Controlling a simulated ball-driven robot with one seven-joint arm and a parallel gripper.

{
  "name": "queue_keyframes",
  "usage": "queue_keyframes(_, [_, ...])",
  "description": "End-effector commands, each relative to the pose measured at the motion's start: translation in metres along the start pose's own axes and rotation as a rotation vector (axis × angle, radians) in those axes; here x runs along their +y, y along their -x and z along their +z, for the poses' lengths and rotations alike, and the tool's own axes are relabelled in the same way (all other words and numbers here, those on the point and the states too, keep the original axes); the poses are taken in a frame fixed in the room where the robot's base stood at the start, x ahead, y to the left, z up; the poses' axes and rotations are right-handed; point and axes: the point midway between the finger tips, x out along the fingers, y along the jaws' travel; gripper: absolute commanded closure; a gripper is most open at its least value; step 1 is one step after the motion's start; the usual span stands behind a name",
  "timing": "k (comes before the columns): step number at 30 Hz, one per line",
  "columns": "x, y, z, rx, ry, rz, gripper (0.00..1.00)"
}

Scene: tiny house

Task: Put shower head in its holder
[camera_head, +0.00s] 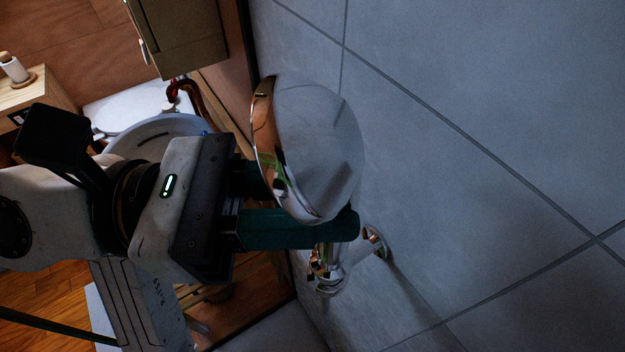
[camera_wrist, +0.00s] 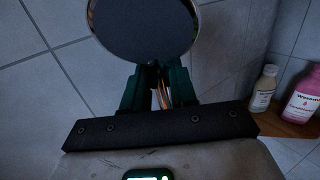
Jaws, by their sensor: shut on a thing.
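The shower head (camera_head: 318,150) is a round chrome disc, seen large in front of the grey tiled wall. Its dark round face (camera_wrist: 145,28) shows at the top of the wrist view. My gripper (camera_wrist: 158,82) has green fingers closed on the narrow chrome part below that disc. In the head view my gripper (camera_head: 305,212) is partly hidden by the disc. A chrome fitting (camera_head: 328,272) attached to the wall shows below and behind the fingers; it looks like the holder, but I cannot tell for sure. A gap between it and the shower head cannot be judged.
The tiled wall (camera_head: 480,120) fills the right side. A wooden shelf (camera_wrist: 287,124) holds a pale bottle (camera_wrist: 263,90) and a pink bottle (camera_wrist: 302,100). A white basin (camera_head: 160,128) and a cabinet (camera_head: 178,38) stand at the left behind my arm.

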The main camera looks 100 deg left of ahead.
Motion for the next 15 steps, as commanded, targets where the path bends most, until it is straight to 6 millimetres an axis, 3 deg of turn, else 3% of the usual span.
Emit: queue_keyframes(15, [0.000,0.001,-0.012,-0.001,0.000,0.001,1.00])
